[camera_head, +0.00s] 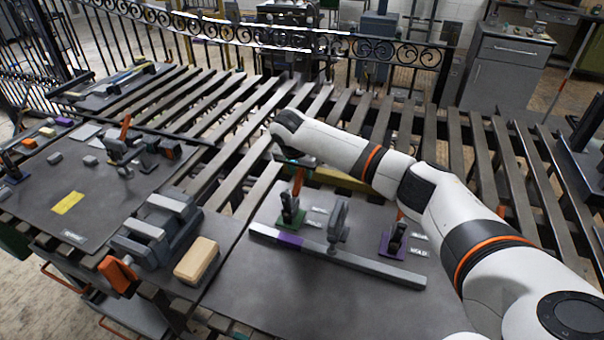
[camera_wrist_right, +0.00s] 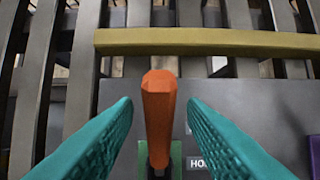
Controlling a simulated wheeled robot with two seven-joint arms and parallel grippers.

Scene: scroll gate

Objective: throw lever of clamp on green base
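The clamp on the green base (camera_head: 291,216) stands on the grey plate in the middle of the head view. Its orange lever (camera_head: 298,180) points up, close under my right gripper (camera_head: 302,162). In the right wrist view the orange lever (camera_wrist_right: 158,105) stands between the two teal fingers of the right gripper (camera_wrist_right: 160,112), with a gap on both sides. The fingers are open. The green base (camera_wrist_right: 176,155) shows partly below the lever. My left gripper is not in view.
A second clamp on a purple base (camera_head: 393,242) stands to the right. A yellow bar (camera_wrist_right: 210,42) lies beyond the lever.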

